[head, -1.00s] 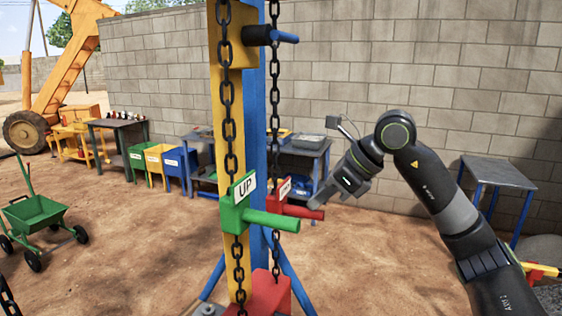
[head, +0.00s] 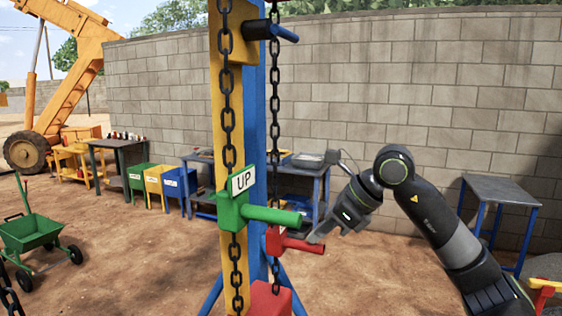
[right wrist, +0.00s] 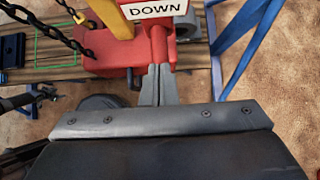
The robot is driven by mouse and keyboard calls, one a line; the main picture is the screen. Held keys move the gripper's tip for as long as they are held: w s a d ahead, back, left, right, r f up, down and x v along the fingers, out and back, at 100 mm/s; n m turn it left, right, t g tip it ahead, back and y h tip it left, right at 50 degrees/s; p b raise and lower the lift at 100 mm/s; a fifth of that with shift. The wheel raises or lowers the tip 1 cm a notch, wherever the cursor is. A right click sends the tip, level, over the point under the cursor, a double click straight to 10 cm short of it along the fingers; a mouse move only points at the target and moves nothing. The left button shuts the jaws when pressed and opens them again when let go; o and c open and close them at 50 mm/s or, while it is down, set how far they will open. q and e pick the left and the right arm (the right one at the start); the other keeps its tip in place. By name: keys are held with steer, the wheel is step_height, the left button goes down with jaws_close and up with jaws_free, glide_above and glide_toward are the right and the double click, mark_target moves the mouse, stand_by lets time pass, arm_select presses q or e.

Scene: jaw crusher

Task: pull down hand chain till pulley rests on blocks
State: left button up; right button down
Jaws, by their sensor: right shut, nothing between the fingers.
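The hand chain hangs as two black runs beside a yellow and blue post. The near run (head: 227,115) carries the green UP handle (head: 270,215). The far run (head: 275,110) carries the red handle (head: 303,245), lower than the green one; its DOWN sign (right wrist: 153,7) shows in the right wrist view. My right gripper (head: 314,237) is shut and empty, its tips at the outer end of the red handle. In the right wrist view the closed fingers (right wrist: 159,70) overlap that end; I cannot tell whether they touch. I see no pulley resting on blocks. My left gripper is out of view.
A red base (head: 268,300) stands at the foot of the post. A black and blue peg (head: 270,31) juts out above. Tables and coloured bins (head: 157,184) stand along the block wall, and a green cart (head: 32,232) is at left.

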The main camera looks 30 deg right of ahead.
steer(key=shift+s+d, duration=0.15)
steer(key=shift+d, duration=0.1)
steer(key=s+d+b, duration=0.1)
steer(key=b, duration=0.1)
steer(key=s+d+b, duration=0.2)
steer(key=shift+s+r, duration=0.3)
steer(key=shift+r, duration=0.05)
steer(key=shift+w+a, duration=0.1)
steer(key=v, duration=0.6)
steer(key=shift+r, duration=0.2)
